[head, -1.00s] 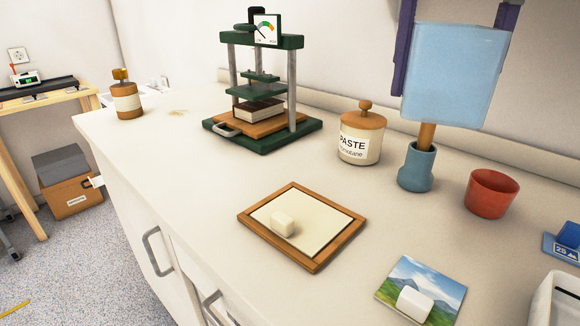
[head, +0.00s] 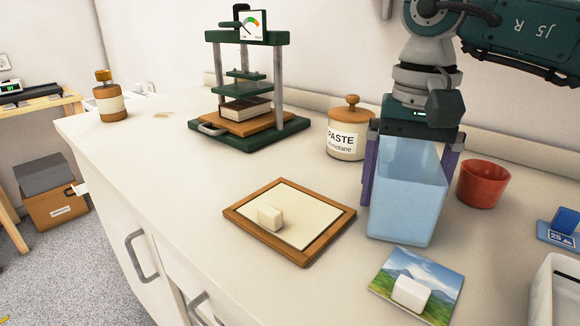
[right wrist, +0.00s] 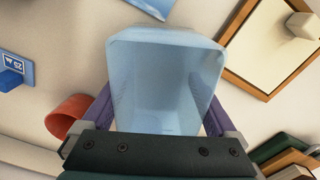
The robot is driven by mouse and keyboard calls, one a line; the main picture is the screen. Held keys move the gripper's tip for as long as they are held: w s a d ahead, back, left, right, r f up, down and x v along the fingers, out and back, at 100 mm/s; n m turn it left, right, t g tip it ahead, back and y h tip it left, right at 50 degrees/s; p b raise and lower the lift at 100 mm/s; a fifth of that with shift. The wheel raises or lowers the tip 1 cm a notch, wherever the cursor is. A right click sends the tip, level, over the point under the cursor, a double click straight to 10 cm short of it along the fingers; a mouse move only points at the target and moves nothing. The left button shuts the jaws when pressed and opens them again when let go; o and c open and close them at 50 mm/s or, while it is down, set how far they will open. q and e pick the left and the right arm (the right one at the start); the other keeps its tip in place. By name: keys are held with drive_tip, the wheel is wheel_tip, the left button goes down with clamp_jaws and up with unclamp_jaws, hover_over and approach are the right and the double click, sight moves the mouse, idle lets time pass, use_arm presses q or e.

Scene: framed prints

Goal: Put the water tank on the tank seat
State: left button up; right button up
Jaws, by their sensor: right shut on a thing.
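The water tank (head: 408,195) is a translucent light-blue box, hanging upright above the counter between the paste jar and the red cup. My right gripper (head: 411,172) is shut on it, with one purple finger on each side near its top. In the right wrist view the tank (right wrist: 165,85) fills the middle between the fingers, and I look into its empty-looking inside. I cannot make out a tank seat in these views. My left gripper is not in view.
The framed board (head: 290,245) with a white block and a landscape print (head: 440,307) lie near the tank. Close by stand a paste jar (head: 348,140) and a red cup (head: 483,184). A green press (head: 250,118) stands behind. The left counter is mostly clear.

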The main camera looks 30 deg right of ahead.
drive_tip(key=shift+f+b, duration=0.2)
drive_tip(key=shift+b, duration=0.1)
drive_tip(key=o, duration=1.3)
drive_tip(key=shift+r, duration=0.1)
drive_tip(key=shift+c, duration=0.2)
drive_tip(key=shift+r, duration=0.1)
